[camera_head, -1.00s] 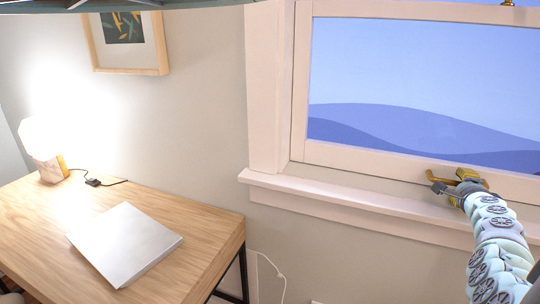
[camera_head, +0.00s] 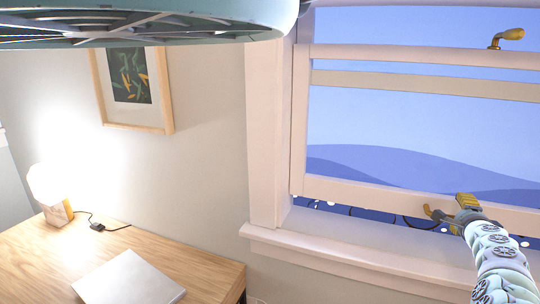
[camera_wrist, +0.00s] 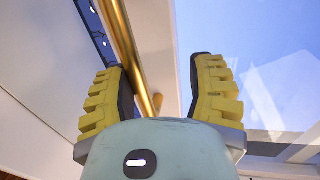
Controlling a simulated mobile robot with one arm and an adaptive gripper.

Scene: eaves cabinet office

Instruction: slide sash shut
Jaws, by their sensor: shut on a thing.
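The white-framed window sash (camera_head: 390,190) stands slightly raised. A narrow dark gap with small lights (camera_head: 350,210) shows between its bottom rail and the sill (camera_head: 330,250). My gripper (camera_head: 452,206) is at the bottom rail, right of centre. In the wrist view its yellow fingers (camera_wrist: 157,72) stand either side of a brass bar (camera_wrist: 125,45), which runs close by the left finger. The gripper is shut on this bar; the exact contact is hard to see. A brass latch (camera_head: 508,38) sits on the sash's top rail.
A wooden desk (camera_head: 40,255) stands at lower left, with a closed silver laptop (camera_head: 128,278) and a glowing lamp (camera_head: 50,190). A framed picture (camera_head: 132,85) hangs on the wall. The wall between desk and window is clear.

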